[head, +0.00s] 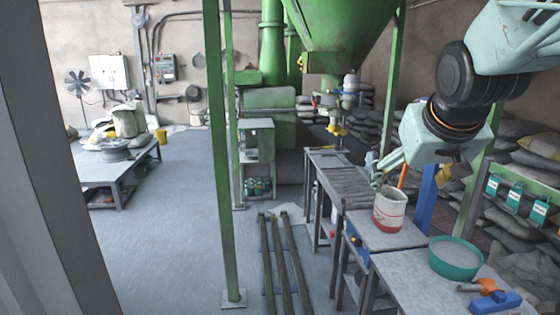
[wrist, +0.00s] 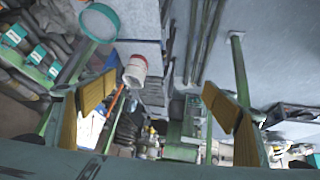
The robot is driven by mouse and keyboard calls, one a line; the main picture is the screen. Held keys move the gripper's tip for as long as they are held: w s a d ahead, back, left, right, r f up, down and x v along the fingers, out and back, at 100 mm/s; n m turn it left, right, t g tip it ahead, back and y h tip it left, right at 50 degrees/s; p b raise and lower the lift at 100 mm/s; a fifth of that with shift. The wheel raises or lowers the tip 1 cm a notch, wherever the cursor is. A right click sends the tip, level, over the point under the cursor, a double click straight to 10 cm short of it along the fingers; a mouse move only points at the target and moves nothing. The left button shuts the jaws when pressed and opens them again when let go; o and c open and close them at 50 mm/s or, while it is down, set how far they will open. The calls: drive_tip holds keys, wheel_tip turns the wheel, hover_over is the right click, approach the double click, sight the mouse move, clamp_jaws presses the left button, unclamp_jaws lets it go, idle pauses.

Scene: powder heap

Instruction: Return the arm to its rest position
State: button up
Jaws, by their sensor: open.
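My gripper (head: 418,172) hangs from my mint-green arm at the upper right of the head view, above the work tables. In the wrist view my gripper (wrist: 158,92) has its two yellow-padded fingers wide apart with nothing between them touching the pads. It is open and empty. A white and red bucket (head: 390,209) stands upright on the table below it, apart from the fingers; it also shows in the wrist view (wrist: 135,70). My arm's upper links leave the head view at the top right.
A teal bowl of grey powder (head: 455,260) stands on the front table, beside an orange-handled tool (head: 478,286) and a blue tool (head: 495,303). A green post (head: 222,170) and a hopper (head: 345,30) stand behind. Stacked sacks (head: 515,155) line the right. Open floor (head: 170,240) lies left.

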drive_tip(key=s+a+f+g, duration=0.1)
drive_tip(key=s+a, duration=0.2)
drive_tip(key=s, duration=0.8)
drive_tip(key=s+a+f+g+y, duration=0.1)
drive_tip(key=s+a, duration=0.2)
drive_tip(key=s, duration=0.9)
drive_tip(key=s+a+f+g, duration=0.1)
drive_tip(key=s+a+f, duration=0.1)
drive_tip(key=s, duration=0.9)
drive_tip(key=shift+s+a+g+y, duration=0.3)
drive_tip(key=shift+s+a+g, duration=0.1)
drive_tip(key=shift+a, duration=0.15)
drive_tip(key=shift+d+f, duration=0.1)
